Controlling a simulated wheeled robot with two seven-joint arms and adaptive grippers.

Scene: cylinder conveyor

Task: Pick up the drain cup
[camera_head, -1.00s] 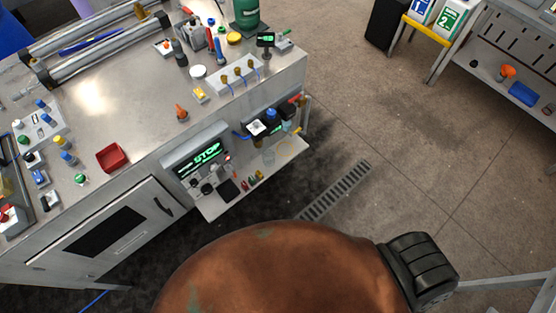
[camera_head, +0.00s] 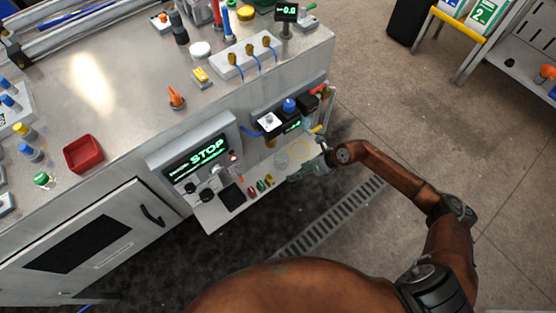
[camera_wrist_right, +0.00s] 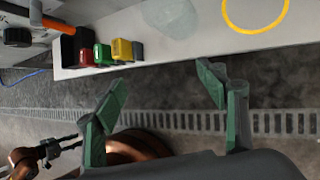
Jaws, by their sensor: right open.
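The drain cup (camera_head: 281,159) is a clear, see-through cup standing on the narrow shelf on the bench's front. It also shows in the right wrist view (camera_wrist_right: 172,16) at the top edge, partly cut off. My right gripper (camera_head: 322,148) is at the shelf's right end, to the right of the cup and apart from it. In the wrist view its green-padded fingers (camera_wrist_right: 164,80) are spread, with nothing between them, below the shelf edge in the picture. My left gripper (camera_wrist_right: 56,149) seems to show small and dark at the wrist view's lower left; its jaws are unclear.
A yellow ring (camera_head: 301,151) marks the shelf (camera_head: 212,215) beside the cup. Small red, green and yellow items (camera_wrist_right: 103,54) stand left of the cup. A regulator unit (camera_head: 290,118) overhangs behind. Open floor with a drain grate (camera_head: 330,217) lies in front.

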